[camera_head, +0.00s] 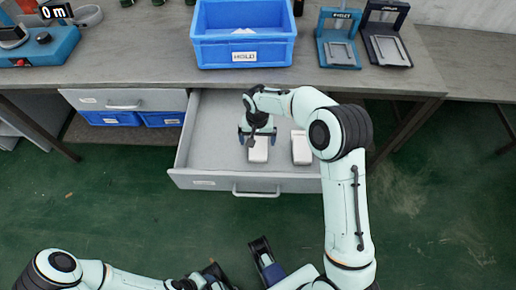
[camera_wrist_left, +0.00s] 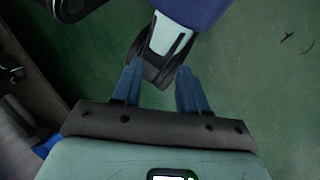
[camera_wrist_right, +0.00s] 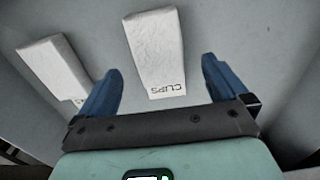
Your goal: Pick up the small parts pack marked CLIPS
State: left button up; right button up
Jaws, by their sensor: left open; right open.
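The white pack marked CLIPS (camera_wrist_right: 155,52) lies in the open drawer, its label upside down in the right wrist view. In the head view it is the left pack (camera_head: 258,154), partly hidden by my right gripper. My right gripper (camera_head: 257,139) is open above the pack; in the right wrist view its fingers (camera_wrist_right: 161,68) stand on either side of the pack, with gaps. A second white pack (camera_head: 301,148) lies to the right in the head view; its label is unreadable. My left gripper (camera_wrist_left: 158,75) is open and empty over the floor, away from the drawer.
The grey drawer (camera_head: 205,183) is pulled out below the workbench (camera_head: 150,47); its walls surround both packs. Bare drawer floor lies left of the packs.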

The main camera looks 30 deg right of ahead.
aim_at(258, 147)
notch_tip(258, 147, down, 5)
jog(key=shift+d+f+b, duration=0.1)
jog(key=shift+d+b, duration=0.05)
jog(key=shift+b, duration=0.35)
pick_arm(q)
jog(key=shift+w+a+f+t, duration=0.35)
jog(key=shift+w+f, duration=0.3)
jog(key=shift+w, duration=0.15)
pick_arm(e)
jog(key=c, duration=1.1)
